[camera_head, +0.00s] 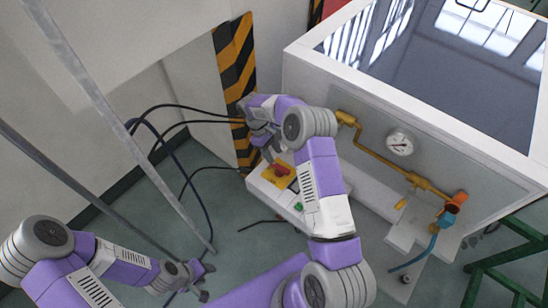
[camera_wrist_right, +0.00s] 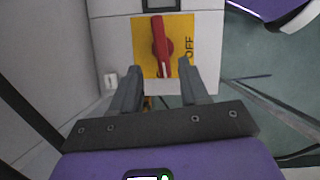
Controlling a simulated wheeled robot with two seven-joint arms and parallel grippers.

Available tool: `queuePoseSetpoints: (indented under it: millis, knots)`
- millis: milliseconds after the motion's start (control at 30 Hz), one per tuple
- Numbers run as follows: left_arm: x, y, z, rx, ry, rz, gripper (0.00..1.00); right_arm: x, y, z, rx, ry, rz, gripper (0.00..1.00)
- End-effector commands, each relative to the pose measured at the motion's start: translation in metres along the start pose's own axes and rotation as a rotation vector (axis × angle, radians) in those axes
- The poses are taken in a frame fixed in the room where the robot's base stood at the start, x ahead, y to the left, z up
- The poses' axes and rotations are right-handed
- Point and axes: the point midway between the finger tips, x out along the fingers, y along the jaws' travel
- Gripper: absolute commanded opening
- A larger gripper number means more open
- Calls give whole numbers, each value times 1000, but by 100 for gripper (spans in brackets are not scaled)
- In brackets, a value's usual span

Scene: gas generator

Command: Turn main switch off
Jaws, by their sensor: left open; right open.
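The main switch is a red rotary handle (camera_head: 281,170) on a yellow plate, on a white box. In the right wrist view the red handle (camera_wrist_right: 161,45) stands upright in the picture, with the word OFF (camera_wrist_right: 189,48) on the plate at its right. My right gripper (camera_head: 267,148) is just above the switch in the head view. My left gripper (camera_head: 197,279) is open and empty, low at the left.
A green button (camera_head: 298,206) is on the same white box (camera_head: 262,189). The generator cabinet (camera_head: 297,68) with gauge (camera_head: 400,143) and brass pipes stands at the right. Black cables (camera_head: 180,150) hang at the left beside a striped panel (camera_head: 235,70). Grey poles (camera_head: 120,120) cross the left side.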

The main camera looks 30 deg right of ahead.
Motion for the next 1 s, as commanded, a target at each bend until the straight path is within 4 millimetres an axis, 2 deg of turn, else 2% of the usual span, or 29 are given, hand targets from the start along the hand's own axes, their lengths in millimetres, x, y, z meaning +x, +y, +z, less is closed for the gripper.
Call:
queuePoseSetpoints:
  millis: [100,333,500,733,1000]
  knots:
    - [4,-2,0,-1,-1,0,43,22,0,0,0,-3,-2,45]
    - [7,-3,0,0,-1,0,43,54,0,0,1,0,-2,45]
    - [8,-3,0,0,0,0,43,62,-1,0,0,1,-1,45]
    - [8,-3,0,0,0,0,43,62,-1,0,0,1,-1,45]
    - [8,-3,0,0,0,0,43,62,0,0,0,1,-1,5]
